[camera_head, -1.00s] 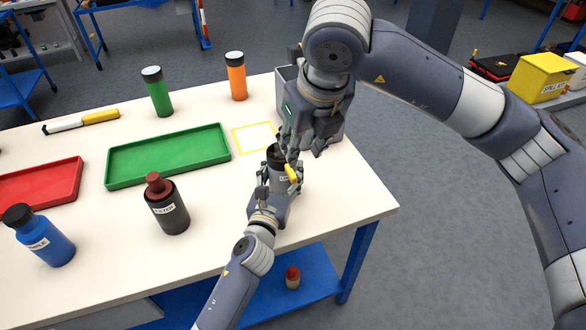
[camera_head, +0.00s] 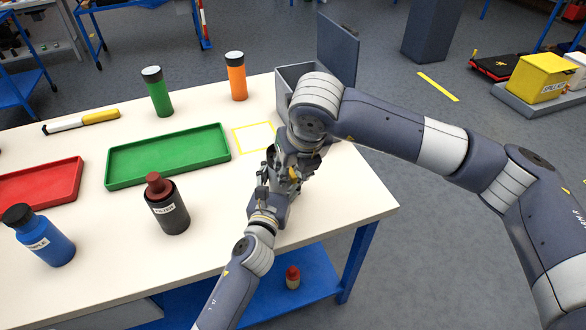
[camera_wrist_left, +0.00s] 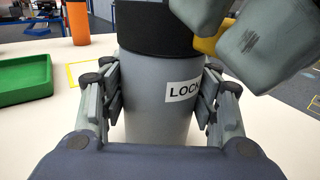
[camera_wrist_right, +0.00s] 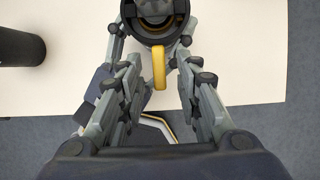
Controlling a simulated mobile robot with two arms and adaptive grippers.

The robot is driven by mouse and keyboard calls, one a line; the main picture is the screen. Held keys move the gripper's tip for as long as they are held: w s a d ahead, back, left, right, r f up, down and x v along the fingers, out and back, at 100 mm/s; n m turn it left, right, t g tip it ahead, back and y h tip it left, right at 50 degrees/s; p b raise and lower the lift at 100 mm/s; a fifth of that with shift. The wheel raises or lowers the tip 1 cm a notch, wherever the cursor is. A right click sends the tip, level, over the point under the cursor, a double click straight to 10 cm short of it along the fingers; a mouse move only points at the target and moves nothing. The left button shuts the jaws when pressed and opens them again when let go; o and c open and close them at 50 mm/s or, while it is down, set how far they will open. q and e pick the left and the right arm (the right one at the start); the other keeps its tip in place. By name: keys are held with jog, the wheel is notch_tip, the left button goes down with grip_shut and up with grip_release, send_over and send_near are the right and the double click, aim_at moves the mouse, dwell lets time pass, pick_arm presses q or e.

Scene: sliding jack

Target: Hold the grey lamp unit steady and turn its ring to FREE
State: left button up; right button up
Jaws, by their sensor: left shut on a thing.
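The grey lamp unit (camera_wrist_left: 150,120) stands upright with a black ring (camera_wrist_left: 155,28) on top and a LOCK label on its side. My left gripper (camera_wrist_left: 162,88) is shut on its grey body, one finger on each side. A yellow tab (camera_wrist_right: 159,68) sticks out from the ring; it also shows in the head view (camera_head: 294,174). My right gripper (camera_wrist_right: 158,62) is open, its fingers either side of the tab with gaps visible. In the head view my right arm hides much of the unit.
A green tray (camera_head: 110,170), a dark FILTER bottle (camera_head: 170,215) and a blue bottle (camera_head: 45,240) lie to the left. A yellow outlined square (camera_head: 238,138) is bare. A grey box with a raised lid (camera_head: 338,48) stands behind my right arm.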

jog(key=shift+w+f, duration=0.1)
jog(key=shift+f, duration=0.15)
grip_shut()
